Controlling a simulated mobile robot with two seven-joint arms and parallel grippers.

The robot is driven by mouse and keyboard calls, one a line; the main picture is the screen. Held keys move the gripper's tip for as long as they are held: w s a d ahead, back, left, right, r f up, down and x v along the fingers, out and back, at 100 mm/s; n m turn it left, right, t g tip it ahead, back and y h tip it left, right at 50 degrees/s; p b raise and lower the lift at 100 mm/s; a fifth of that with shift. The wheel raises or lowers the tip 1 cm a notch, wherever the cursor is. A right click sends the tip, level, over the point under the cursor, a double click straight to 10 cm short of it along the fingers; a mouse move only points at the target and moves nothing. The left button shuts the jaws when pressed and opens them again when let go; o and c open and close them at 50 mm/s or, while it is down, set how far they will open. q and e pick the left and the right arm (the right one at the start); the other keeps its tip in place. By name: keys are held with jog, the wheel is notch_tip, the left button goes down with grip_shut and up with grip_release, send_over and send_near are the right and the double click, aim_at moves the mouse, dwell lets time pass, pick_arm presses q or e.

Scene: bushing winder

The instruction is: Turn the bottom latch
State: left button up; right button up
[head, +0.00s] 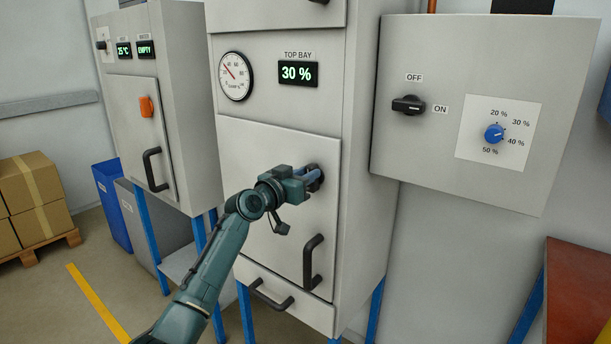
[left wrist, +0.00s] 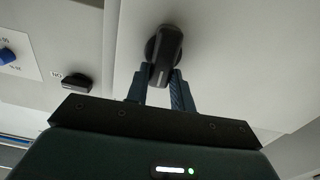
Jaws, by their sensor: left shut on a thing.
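The latch is a black knob (left wrist: 165,55) on the grey door (head: 262,235) of the middle cabinet, below the TOP BAY display. My left gripper (head: 312,177) reaches it from the front, and its two fingers are shut on the latch, one on each side, as the left wrist view (left wrist: 162,84) shows. In the head view the fingers and wrist hide most of the latch. In the left wrist view the knob stands slightly tilted from upright. My right gripper is in neither view.
A black door handle (head: 313,262) sits below the latch, with a drawer handle (head: 271,294) lower down. A control box (head: 455,60) with a black OFF/ON switch (head: 408,105) and a blue dial (head: 494,133) hangs at the right. Stacked cartons (head: 38,190) stand at the left.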

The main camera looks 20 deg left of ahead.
pick_arm(q)
jog(key=n+p, duration=0.1)
jog(key=n, duration=0.4)
jog(key=a+f+n+p, duration=0.1)
jog(key=n, duration=0.5)
jog(key=n+p, duration=0.1)
jog(key=n, duration=0.5)
jog(key=shift+w+a+f+p, duration=0.25)
jog(key=shift+f+p, duration=0.1)
jog(key=shift+f, duration=0.05)
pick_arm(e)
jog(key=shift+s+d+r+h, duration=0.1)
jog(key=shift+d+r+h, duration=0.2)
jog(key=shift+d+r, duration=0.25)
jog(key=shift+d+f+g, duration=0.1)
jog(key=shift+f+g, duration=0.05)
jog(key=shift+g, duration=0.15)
pick_arm(q)
jog(key=o, duration=1)
jog(key=shift+s, duration=0.1)
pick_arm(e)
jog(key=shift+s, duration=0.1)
